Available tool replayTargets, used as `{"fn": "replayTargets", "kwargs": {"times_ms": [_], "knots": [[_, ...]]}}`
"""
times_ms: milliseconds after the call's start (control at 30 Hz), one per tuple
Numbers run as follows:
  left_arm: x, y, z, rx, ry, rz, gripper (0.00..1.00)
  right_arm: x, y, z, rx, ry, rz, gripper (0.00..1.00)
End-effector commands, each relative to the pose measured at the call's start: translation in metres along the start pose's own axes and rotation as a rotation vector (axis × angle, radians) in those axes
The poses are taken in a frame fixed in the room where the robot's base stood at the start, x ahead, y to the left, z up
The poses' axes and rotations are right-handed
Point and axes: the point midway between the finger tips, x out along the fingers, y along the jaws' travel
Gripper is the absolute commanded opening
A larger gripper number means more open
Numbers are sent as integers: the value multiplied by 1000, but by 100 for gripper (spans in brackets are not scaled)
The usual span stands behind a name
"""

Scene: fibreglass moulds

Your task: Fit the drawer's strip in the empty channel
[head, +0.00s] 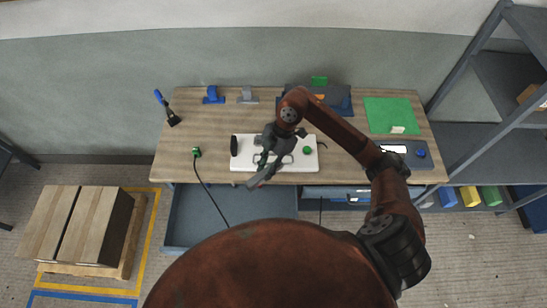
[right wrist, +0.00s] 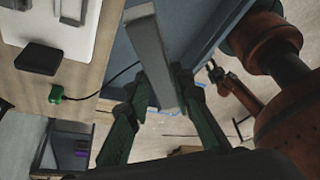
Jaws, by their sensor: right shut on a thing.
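My right gripper (head: 268,163) is over the front left part of a white mould board (head: 312,163) on the bench. It is shut on a grey strip (head: 259,180), which slants past the bench's front edge, above the open drawer (head: 228,225). In the right wrist view the strip (right wrist: 152,62) lies between the two green-dark fingers (right wrist: 158,112). The white board (right wrist: 58,32) is at the top left there, apart from the strip, with grey bars on it. My gripper and arm hide part of the board, and I cannot tell which channel is empty.
A black block (right wrist: 38,57) and a green connector with a cable (right wrist: 57,93) are near the board. Blue and grey clamps (head: 213,95) stand at the bench's back. A green mat (head: 391,112) and a grey tray (head: 408,158) lie right. The bench's left part is mostly clear.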

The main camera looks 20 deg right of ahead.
Motion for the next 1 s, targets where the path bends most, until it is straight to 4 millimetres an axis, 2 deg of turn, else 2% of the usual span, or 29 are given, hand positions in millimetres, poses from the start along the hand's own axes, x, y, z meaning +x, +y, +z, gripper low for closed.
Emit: {"fn": "replayTargets", "kwargs": {"times_ms": [100,200,333,500,667,900,1000], "knots": [[-10,0,-2,0,1,0,36,-6,-2,-3,246,0,105,0],[-14,-1,-2,0,2,0,36,-8,-2,-4,413,-1,175,0],[-17,-1,-3,0,2,0,36,-10,-1,-4,557,-2,234,0],[-19,-1,-3,0,3,-1,36,-10,3,1,636,-3,264,0],[-24,-1,-4,0,3,-1,36,-7,20,27,647,-3,263,0],[-34,-2,-6,0,4,-1,36,-1,56,77,644,-2,262,0],[-36,-2,-6,0,4,-1,36,14,65,96,644,-1,260,0]]}}
